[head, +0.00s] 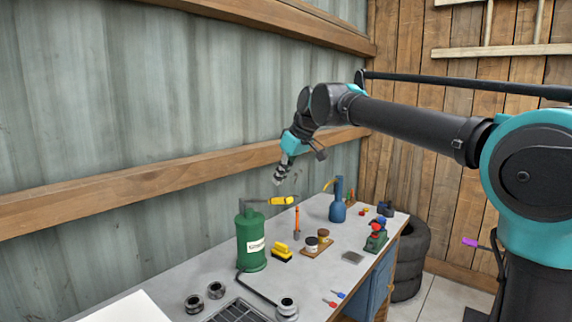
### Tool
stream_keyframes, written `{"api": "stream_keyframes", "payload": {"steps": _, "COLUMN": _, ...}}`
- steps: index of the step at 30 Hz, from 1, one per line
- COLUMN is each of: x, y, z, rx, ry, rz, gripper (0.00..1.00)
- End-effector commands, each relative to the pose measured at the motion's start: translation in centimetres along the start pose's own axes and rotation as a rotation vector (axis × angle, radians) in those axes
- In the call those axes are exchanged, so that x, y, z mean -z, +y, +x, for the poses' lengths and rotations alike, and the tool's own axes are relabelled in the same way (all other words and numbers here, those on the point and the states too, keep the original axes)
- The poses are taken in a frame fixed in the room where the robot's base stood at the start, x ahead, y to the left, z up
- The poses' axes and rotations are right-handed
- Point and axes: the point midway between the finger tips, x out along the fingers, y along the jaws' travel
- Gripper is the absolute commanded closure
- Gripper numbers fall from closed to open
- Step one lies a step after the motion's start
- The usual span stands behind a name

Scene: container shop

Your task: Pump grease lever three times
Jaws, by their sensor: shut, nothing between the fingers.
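A green grease pump (251,242) with a pale label stands upright on the workbench, in the middle of the head view. Its lever (260,201) runs out to the right from the top, roughly level, and ends in a yellow grip (281,200). My gripper (279,181) points down above the yellow grip and appears apart from it in the picture. Its fingers are shut and hold nothing. The depth between fingers and lever is hard to judge. A black hose (257,289) runs from the pump's foot to a metal fitting (287,307) at the bench's front.
The grey bench (176,282) also holds bearings (204,299), a yellow brush (283,253), an orange-handled tool (297,222), small jars (317,242), a blue oil can (338,205) and a green-red device (376,236). A corrugated wall (150,110) stands behind. Black tyres (409,260) stand right.

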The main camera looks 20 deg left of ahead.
Motion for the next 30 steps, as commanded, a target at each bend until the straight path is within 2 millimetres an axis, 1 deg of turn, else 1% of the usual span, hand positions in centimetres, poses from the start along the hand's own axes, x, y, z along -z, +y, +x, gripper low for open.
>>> {"api": "stream_keyframes", "payload": {"steps": 1, "x": -0.8, "y": 0.0, "z": 0.5, "rx": 0.0, "ry": -0.001, "rz": 0.001, "gripper": 1.0}}
{"api": "stream_keyframes", "payload": {"steps": 3, "x": -1.4, "y": 0.0, "z": 1.2, "rx": 0.0, "ry": -0.001, "rz": 0.001, "gripper": 1.0}}
{"api": "stream_keyframes", "payload": {"steps": 7, "x": -2.3, "y": 0.0, "z": 2.0, "rx": 0.0, "ry": -0.001, "rz": 0.001, "gripper": 1.0}}
{"api": "stream_keyframes", "payload": {"steps": 12, "x": -2.7, "y": 0.0, "z": 2.4, "rx": 0.0, "ry": -0.001, "rz": 0.001, "gripper": 1.0}}
{"api": "stream_keyframes", "payload": {"steps": 23, "x": -2.8, "y": 0.0, "z": 2.4, "rx": 0.0, "ry": 0.004, "rz": 0.001, "gripper": 1.0}}
{"api": "stream_keyframes", "payload": {"steps": 26, "x": -3.1, "y": 0.0, "z": 2.6, "rx": 0.0, "ry": 0.021, "rz": 0.001, "gripper": 1.0}}
{"api": "stream_keyframes", "payload": {"steps": 30, "x": -4.2, "y": 0.1, "z": 3.4, "rx": -0.001, "ry": 0.076, "rz": 0.002, "gripper": 1.0}}
